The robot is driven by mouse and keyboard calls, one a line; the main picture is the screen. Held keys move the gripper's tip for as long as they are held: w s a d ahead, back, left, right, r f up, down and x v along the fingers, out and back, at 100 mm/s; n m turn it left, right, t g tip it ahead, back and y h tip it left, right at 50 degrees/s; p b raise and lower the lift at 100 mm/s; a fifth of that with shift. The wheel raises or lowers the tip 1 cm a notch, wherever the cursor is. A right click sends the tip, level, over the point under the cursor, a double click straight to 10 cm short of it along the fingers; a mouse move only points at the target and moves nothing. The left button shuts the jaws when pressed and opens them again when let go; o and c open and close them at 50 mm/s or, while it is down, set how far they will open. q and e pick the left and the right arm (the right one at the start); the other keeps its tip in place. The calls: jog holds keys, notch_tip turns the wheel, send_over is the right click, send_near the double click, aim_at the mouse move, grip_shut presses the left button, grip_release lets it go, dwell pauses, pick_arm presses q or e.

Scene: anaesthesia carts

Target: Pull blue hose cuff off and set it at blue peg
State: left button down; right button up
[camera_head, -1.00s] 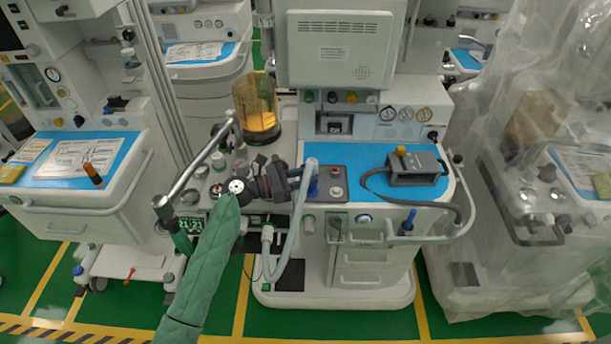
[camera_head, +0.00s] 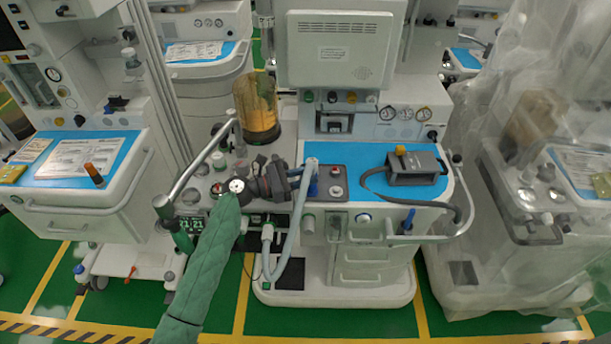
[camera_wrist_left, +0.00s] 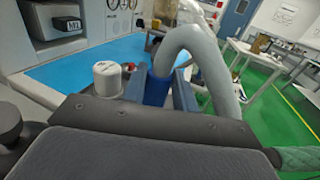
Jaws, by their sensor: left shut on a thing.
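The blue hose cuff (camera_head: 313,187) is on the end of a pale grey hose (camera_head: 290,238), at the left front of the middle cart's top. The hose arches up from the cuff and hangs down the cart's front. My left gripper (camera_head: 302,178) reaches in from the left and is shut on the cuff. In the left wrist view, the cuff (camera_wrist_left: 157,88) stands upright between the two fingers, with the hose (camera_wrist_left: 205,55) curving over to the right. The cuff's lower end is hidden. A blue peg (camera_head: 408,221) shows at the cart's right front. My right gripper is out of view.
A grey panel with red and black knobs (camera_head: 336,183) is just right of the cuff. A grey box with a strap (camera_head: 415,170) sits on the blue mat. A curved handrail (camera_head: 462,215) rounds the right corner. An amber canister (camera_head: 257,108) stands behind my arm.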

pick_arm(q)
jog(key=shift+f+b, duration=0.4)
jog(key=shift+f, duration=0.65)
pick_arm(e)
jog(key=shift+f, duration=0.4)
pick_arm(q)
jog(key=c, duration=1)
grip_release()
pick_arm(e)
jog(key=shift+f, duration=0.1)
